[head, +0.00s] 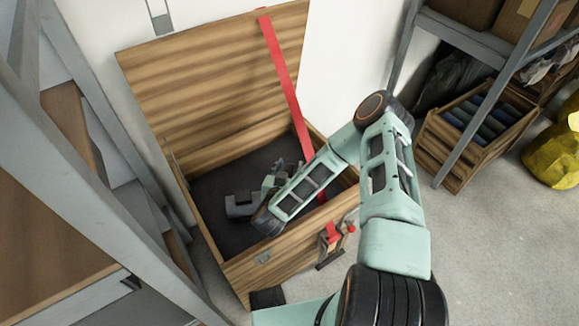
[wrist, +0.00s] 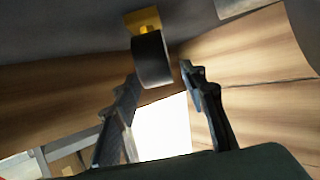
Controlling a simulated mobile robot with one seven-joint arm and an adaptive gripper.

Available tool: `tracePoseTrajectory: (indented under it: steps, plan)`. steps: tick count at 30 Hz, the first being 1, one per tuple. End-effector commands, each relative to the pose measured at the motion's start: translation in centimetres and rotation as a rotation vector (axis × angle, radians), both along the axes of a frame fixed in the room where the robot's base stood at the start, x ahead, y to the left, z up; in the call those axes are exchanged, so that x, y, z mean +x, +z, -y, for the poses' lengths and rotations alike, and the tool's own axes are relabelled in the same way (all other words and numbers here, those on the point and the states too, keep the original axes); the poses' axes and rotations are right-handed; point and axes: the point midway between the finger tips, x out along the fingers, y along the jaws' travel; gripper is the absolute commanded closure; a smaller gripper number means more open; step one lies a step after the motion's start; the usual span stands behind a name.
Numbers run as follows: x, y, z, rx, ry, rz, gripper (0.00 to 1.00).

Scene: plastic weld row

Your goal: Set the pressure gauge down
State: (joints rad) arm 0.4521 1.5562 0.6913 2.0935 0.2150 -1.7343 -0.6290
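In the wrist view a short dark cylinder with a yellow part (wrist: 152,58), which I take to be the pressure gauge, is at the dark floor of an open wooden chest. My gripper (wrist: 161,73) has its two fingers apart, with the gauge at or just beyond the fingertips. A gap shows between the gauge and the right finger; whether the left finger touches it I cannot tell. In the head view my arm reaches down into the chest (head: 222,268), and I cannot make out the gauge there.
The chest lid (head: 205,85) stands open at the back, with a red strap (head: 283,80) running down from it. Shelving stands at left and right. A wooden crate (head: 440,160) and a yellow bag (head: 553,150) are at right. Some grey floor is clear.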

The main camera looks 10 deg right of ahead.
Motion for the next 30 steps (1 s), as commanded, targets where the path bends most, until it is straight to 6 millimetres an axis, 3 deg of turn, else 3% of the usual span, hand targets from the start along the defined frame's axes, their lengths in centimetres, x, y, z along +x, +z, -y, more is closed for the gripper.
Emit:
tracePoseTrajectory:
  steps: [8, 21, 30]
  plan:
    - [-0.3, 0.3, -0.2, 0.0, 0.001, -0.001, 0.61]
    - [-5.8, 2.8, -2.5, 0.0, 0.003, -0.002, 0.61]
    - [-6.5, 3.0, -2.7, 0.0, -0.001, 0.0, 0.61]
